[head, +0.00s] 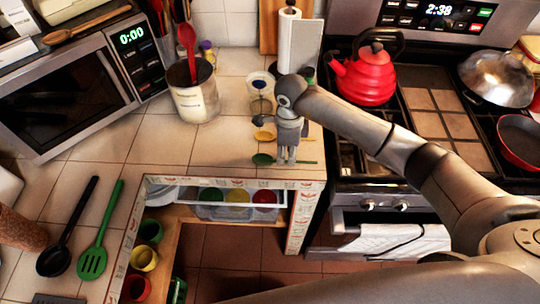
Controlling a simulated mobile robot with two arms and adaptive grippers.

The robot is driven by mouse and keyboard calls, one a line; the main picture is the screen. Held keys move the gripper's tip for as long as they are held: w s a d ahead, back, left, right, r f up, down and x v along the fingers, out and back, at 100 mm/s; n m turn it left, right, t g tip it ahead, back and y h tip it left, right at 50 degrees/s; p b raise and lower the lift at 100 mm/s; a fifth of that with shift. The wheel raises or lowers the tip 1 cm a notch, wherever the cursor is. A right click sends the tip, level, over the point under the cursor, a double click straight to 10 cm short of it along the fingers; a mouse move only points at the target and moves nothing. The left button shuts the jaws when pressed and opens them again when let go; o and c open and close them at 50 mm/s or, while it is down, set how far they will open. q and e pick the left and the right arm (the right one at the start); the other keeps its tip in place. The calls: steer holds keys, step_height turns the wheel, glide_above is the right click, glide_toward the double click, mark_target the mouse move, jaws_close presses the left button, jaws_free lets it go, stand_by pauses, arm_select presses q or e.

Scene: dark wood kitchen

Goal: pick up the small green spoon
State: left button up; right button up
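The small green spoon (262,160) lies on the tiled counter, near its front edge. Its bowl is at the left and its thin handle runs right, toward the stove side. My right gripper (287,161) points down over the handle, just right of the bowl. Its fingers hide part of the handle. The fingertips are very close to the spoon, but I cannot tell whether they touch it or how far they are closed. My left gripper is not in view.
A yellowish spoon (263,136) lies just behind. A utensil crock (194,92) stands behind left. The stove holds a red kettle (368,77). Counter left of the green spoon is clear.

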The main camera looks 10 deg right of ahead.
steer(key=shift+f, duration=1.05)
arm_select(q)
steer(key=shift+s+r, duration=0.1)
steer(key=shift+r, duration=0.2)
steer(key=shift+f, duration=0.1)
arm_select(e)
steer(key=shift+f, duration=0.15)
steer(key=shift+c, duration=0.2)
jaws_close()
